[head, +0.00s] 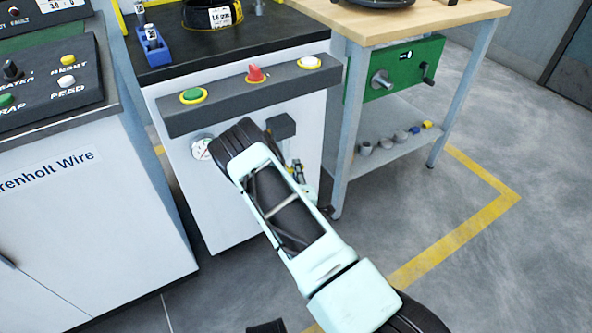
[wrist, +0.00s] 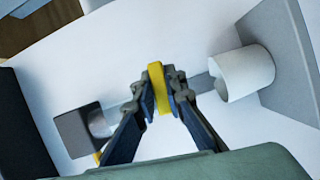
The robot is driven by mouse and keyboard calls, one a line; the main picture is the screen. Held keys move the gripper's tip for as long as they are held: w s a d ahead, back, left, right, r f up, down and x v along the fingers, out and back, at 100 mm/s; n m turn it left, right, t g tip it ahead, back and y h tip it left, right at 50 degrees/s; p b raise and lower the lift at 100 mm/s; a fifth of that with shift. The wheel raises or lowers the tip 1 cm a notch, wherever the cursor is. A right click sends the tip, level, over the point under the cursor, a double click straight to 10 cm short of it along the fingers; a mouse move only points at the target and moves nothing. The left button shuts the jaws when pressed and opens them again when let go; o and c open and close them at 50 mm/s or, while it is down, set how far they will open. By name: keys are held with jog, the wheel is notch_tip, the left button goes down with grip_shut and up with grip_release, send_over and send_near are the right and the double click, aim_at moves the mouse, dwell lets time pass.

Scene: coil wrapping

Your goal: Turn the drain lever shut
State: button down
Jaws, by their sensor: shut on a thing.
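In the wrist view the yellow drain lever (wrist: 157,86) stands between my two dark fingertips. My gripper (wrist: 160,92) is shut on it, with a fingertip against each side. A grey pipe runs behind the fingers, with a white cylinder (wrist: 243,74) to the right and a dark square block (wrist: 79,131) to the left. In the head view my arm reaches to the front of the white cabinet (head: 222,210) and hides most of the gripper and lever.
A button bar with a green button (head: 194,95), a red knob (head: 256,74) and a white button (head: 309,62) juts out above my arm. A round gauge (head: 201,148) sits left of it. A wooden-topped bench (head: 455,18) stands to the right. Open floor lies at lower right.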

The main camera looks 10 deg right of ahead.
jog(key=shift+r+n+t, duration=0.1)
jog(key=shift+n+t, duration=0.2)
jog(key=shift+n, duration=0.3)
jog(key=c, duration=2)
grip_release()
jog(key=shift+r, duration=0.1)
jog(key=shift+o, duration=0.2)
jog(key=shift+s, duration=0.15)
jog(key=s, duration=0.7)
jog(key=shift+s+a, duration=0.15)
jog(key=shift+a, duration=0.15)
